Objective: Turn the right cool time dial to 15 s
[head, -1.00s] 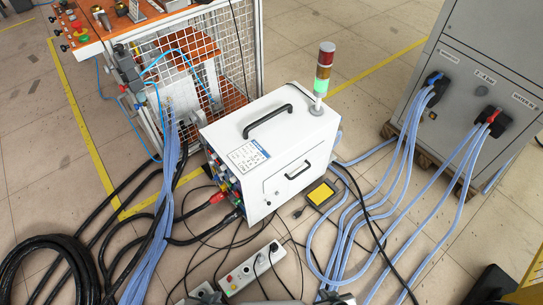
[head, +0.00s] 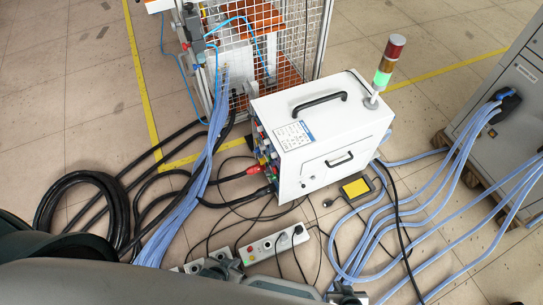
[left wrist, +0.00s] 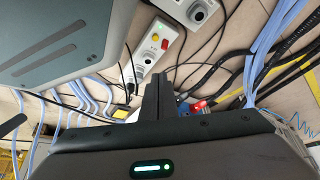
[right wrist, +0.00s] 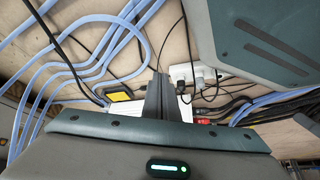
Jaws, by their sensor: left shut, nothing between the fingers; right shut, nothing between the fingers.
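The white heater unit (head: 325,165) with a black top handle stands on the floor in the middle of the head view. Its left face, seen at a steep angle, carries several coloured plugs and fittings (head: 262,150). I cannot make out the right cool time dial or its setting in any view. My left gripper (left wrist: 157,80) is shut and empty in the left wrist view. My right gripper (right wrist: 158,80) is shut and empty in the right wrist view. Neither visibly touches anything.
A signal tower (head: 384,70) glows green behind the unit. A power strip (head: 275,243), a yellow-topped pedal (head: 356,188), black cables and blue hoses (head: 200,180) cover the floor nearby. A wire-mesh cage (head: 290,45) stands behind; a grey cabinet (head: 520,90) is at right.

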